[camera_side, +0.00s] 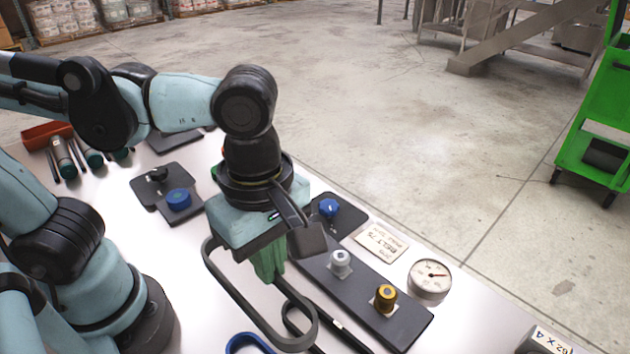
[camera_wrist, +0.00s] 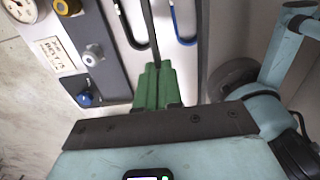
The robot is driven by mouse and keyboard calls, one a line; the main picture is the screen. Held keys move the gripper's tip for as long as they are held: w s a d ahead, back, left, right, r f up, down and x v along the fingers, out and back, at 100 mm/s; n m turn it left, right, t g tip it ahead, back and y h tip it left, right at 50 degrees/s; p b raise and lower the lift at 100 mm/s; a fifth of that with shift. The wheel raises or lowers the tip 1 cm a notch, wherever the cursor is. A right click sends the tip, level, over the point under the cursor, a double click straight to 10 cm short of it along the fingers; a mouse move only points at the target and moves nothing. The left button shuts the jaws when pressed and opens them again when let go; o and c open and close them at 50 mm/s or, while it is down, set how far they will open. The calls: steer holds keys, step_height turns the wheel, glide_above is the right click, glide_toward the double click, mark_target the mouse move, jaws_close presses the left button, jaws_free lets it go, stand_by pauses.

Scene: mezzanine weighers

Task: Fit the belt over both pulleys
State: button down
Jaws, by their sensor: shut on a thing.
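My gripper (camera_side: 268,264) has green fingers shut on a dark grey belt (camera_side: 235,292), a long loop held above the table. In the wrist view my gripper (camera_wrist: 157,84) has the belt (camera_wrist: 151,35) edge-on between its fingers, running away from them. Two pulleys stand on a dark plate (camera_side: 362,310) to the right of the gripper: a silver pulley (camera_side: 340,261) and a gold pulley (camera_side: 385,297). The wrist view also shows the silver pulley (camera_wrist: 93,54) and the gold one (camera_wrist: 67,6). Neither pulley has a belt around it.
A black belt (camera_side: 292,322) and a blue belt (camera_side: 240,341) lie on the table near the held belt. A blue knob (camera_side: 328,208), a label card (camera_side: 381,242) and a round gauge (camera_side: 430,279) are near the plate. Another blue knob (camera_side: 178,198) sits on a dark plate at left.

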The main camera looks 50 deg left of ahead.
steer(key=w+d+f, duration=0.1)
steer(key=w+d, duration=0.5)
steer(key=d, duration=0.2)
glide_above(368, 277)
step_height(368, 277, down, 8)
steer(key=shift+r, duration=0.2)
steer(key=shift+f, duration=2)
steer(key=shift+f, duration=0.2)
steer(key=c, duration=1.3)
jaws_free()
steer(key=shift+r, duration=0.1)
